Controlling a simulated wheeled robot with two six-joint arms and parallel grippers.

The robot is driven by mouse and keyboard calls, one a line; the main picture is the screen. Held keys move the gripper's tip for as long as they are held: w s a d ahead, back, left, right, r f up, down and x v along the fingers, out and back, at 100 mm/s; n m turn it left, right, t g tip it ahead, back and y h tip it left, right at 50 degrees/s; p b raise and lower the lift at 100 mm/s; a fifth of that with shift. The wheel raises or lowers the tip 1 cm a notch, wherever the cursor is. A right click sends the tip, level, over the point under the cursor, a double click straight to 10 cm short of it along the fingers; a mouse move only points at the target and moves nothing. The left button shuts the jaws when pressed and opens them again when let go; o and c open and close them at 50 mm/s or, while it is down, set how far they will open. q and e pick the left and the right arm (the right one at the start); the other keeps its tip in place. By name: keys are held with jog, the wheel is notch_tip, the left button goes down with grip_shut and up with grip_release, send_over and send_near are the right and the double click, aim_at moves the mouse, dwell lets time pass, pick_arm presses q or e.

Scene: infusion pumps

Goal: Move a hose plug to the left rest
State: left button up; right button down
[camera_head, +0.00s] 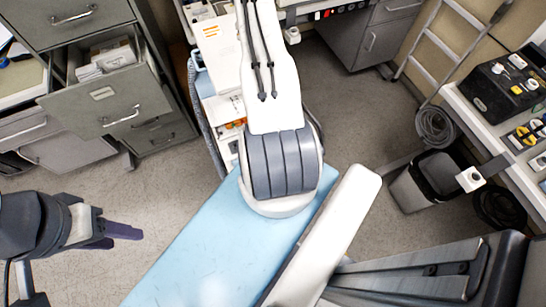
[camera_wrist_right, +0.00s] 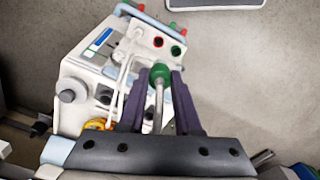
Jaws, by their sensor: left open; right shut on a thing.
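In the right wrist view, my right gripper (camera_wrist_right: 160,84) has its two purple fingers closed around a green hose plug (camera_wrist_right: 160,73) with a pale hose running back between them. Ahead of the plug is a white infusion pump (camera_wrist_right: 98,72), with a red socket (camera_wrist_right: 158,42) and a green socket (camera_wrist_right: 177,50) on its near corner. The plug appears close to these sockets; I cannot tell whether it touches the pump. I cannot pick out the left rest clearly. In the head view, my left gripper (camera_head: 118,232) is open and empty over the floor at the lower left.
In the head view, a grey cabinet (camera_head: 110,100) with an open drawer stands at upper left. A black bin (camera_head: 438,172) and a white counter (camera_head: 505,165) with small items are at right. A ladder (camera_head: 440,40) leans at upper right.

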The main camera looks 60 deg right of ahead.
jog(key=w+d+b, duration=0.4)
jog(key=w+b, duration=0.7)
jog(key=w, duration=0.6)
jog(key=shift+w+f+b, duration=0.15)
jog(key=shift+f+b, duration=1.6)
jog(key=shift+f, duration=0.8)
jog(key=shift+f+b, duration=1.05)
jog(key=shift+f, duration=0.5)
